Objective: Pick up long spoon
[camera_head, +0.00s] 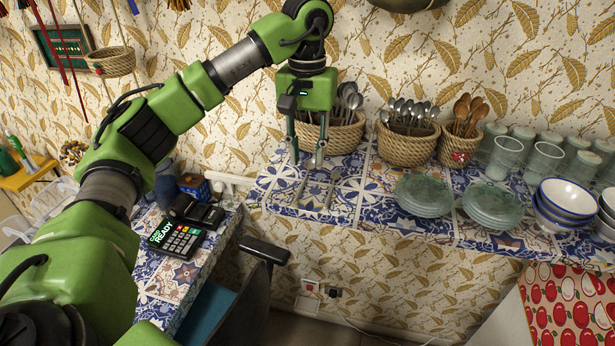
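My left gripper (307,160) points down over the left part of the tiled shelf. Its two fingers are apart, with nothing seen between them. Thin, pale, long shapes (329,192), perhaps spoons, lie on the tiles just below and in front of the fingertips; I cannot tell clearly what they are. Metal spoons (350,98) stand in a wicker basket (345,138) right behind the gripper, which partly hides them. More metal spoons (408,110) stand in a second basket (405,150) to the right. I cannot tell which spoon is the long one. My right gripper is not in view.
Wooden spoons (468,112) stand in a small basket (458,148). A card terminal (177,238) sits on a lower table.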

